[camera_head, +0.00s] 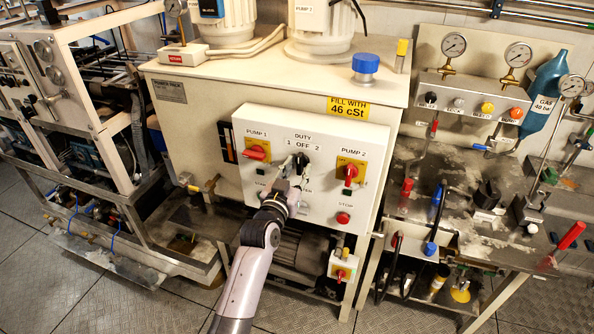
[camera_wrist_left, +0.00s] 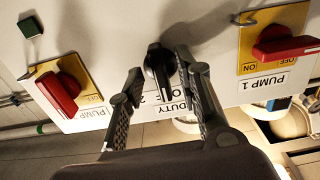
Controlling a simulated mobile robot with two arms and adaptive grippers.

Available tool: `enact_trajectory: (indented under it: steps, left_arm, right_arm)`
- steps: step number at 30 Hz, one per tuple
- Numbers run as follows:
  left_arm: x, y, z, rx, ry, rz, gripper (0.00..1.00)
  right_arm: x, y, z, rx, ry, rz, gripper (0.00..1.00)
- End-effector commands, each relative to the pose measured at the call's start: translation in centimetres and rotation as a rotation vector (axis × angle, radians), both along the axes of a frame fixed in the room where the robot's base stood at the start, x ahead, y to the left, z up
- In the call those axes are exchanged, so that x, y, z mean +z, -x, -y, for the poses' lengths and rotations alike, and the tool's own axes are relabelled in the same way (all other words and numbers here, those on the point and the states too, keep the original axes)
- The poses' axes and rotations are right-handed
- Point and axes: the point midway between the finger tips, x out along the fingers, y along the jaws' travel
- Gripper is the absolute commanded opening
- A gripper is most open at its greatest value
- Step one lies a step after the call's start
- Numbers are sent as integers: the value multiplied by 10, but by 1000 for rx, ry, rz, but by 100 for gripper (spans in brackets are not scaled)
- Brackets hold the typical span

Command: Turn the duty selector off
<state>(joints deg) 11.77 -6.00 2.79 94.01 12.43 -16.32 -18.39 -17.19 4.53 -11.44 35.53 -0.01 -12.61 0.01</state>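The black duty selector (camera_head: 302,160) sits on the white control panel (camera_head: 262,204), below the label "DUTY 1 OFF 2". My left gripper (camera_head: 292,170) is at the selector and partly covers it in the head view. In the left wrist view the picture is upside down, and the selector (camera_wrist_left: 159,72) stands between the two fingers of my left gripper (camera_wrist_left: 158,60). The fingers are apart, with a visible gap on the selector's left side; the right finger is close to it, and contact cannot be told. The handle looks near upright; its exact setting is unclear. My right gripper is out of view.
The red pump 1 switch (camera_head: 256,153) and red pump 2 switch (camera_head: 351,171) flank the selector. A red stop button (camera_head: 343,218) is below right. A bench with gauges (camera_head: 454,44) stands at right.

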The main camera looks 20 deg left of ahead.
Motion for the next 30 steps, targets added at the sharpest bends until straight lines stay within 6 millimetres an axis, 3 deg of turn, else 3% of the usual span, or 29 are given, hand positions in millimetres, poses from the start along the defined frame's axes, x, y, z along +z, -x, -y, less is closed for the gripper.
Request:
enact_trajectory:
  steps: [8,21,30]
  left_arm:
    - [-1,16,-1,0,0,0,32]
    - [-1,103,-4,0,-1,-1,32]
    - [0,120,-4,0,0,0,32]
  right_arm:
    - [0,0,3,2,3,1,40]
    - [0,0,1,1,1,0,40]
    - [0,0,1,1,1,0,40]
